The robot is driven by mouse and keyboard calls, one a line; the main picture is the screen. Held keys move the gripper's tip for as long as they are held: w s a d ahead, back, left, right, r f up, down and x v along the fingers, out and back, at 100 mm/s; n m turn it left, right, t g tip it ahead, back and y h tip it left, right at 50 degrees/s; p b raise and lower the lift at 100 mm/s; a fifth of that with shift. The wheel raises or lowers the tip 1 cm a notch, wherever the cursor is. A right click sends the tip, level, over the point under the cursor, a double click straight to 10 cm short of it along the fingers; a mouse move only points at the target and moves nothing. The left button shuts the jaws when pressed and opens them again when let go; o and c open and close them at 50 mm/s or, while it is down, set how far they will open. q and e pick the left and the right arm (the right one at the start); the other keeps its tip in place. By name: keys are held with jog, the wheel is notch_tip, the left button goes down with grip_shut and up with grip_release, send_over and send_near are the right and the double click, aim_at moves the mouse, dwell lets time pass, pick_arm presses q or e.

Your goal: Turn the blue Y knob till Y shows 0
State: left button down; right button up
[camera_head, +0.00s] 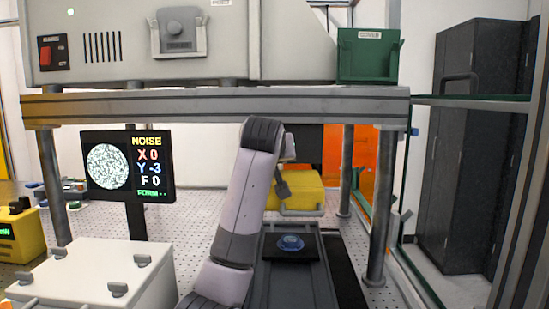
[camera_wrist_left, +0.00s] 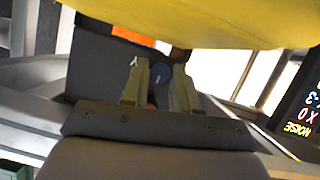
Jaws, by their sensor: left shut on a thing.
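The blue Y knob (camera_wrist_left: 162,72) shows in the left wrist view, between the two pale fingers of my left gripper (camera_wrist_left: 160,76). The fingers are shut on it. In the head view the knob is hidden, and my left arm bends over in the middle, in front of the yellow housing (camera_head: 297,193). That housing also fills the top of the left wrist view (camera_wrist_left: 215,20). The screen (camera_head: 127,165) reads NOISE, X 0, Y -3, F 0, with a speckled grey disc. My right gripper is in neither view.
A clear blue round piece (camera_head: 290,243) lies on a dark stage right of my arm. A grey overhead beam (camera_head: 215,105) on posts crosses above. A white box (camera_head: 95,275) with small grey knobs stands front left. A green bin (camera_head: 368,55) sits upper right.

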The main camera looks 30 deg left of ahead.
pick_arm(q)
jog(key=shift+w+d+r+m+g+y, duration=0.1)
jog(key=shift+m+g+y, duration=0.2)
jog(key=shift+m+y, duration=0.45)
jog(key=shift+d+m+g+y, duration=0.1)
jog(key=shift+m+g+y, duration=0.25)
jog(key=shift+m, duration=0.7)
jog(key=c, duration=0.8)
grip_release()
jog(key=shift+c, duration=0.2)
jog(key=shift+b+v, duration=0.95)
jog(key=shift+v, duration=2.6)
